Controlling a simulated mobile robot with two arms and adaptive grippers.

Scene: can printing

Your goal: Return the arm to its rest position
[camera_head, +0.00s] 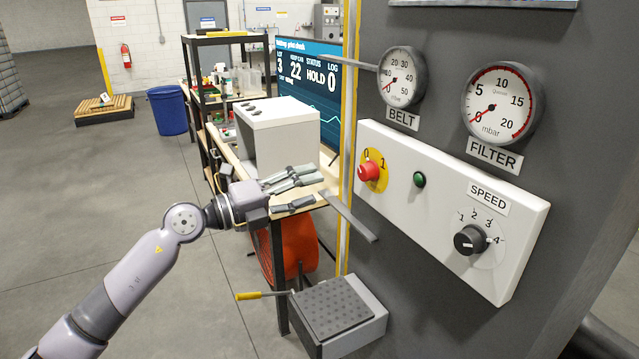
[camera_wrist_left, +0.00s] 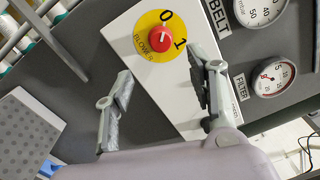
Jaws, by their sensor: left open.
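My left gripper (camera_head: 308,188) is in the middle of the head view, its arm coming in from the lower left. Its fingers are apart and empty, in front of the white box and left of the control panel. In the left wrist view the open fingers (camera_wrist_left: 165,90) point toward the red blower knob (camera_wrist_left: 163,39) on its yellow 0–1 plate, with a gap between. The same red knob (camera_head: 370,172) shows clear of the gripper in the head view. My right gripper is not in view.
The white control panel (camera_head: 440,230) carries a green button (camera_head: 419,180) and a black speed knob (camera_head: 470,239). Belt (camera_head: 402,77) and filter (camera_head: 501,104) gauges sit above. A perforated box (camera_head: 350,330) with a yellow-ended lever stands below. Open floor (camera_head: 60,210) lies left.

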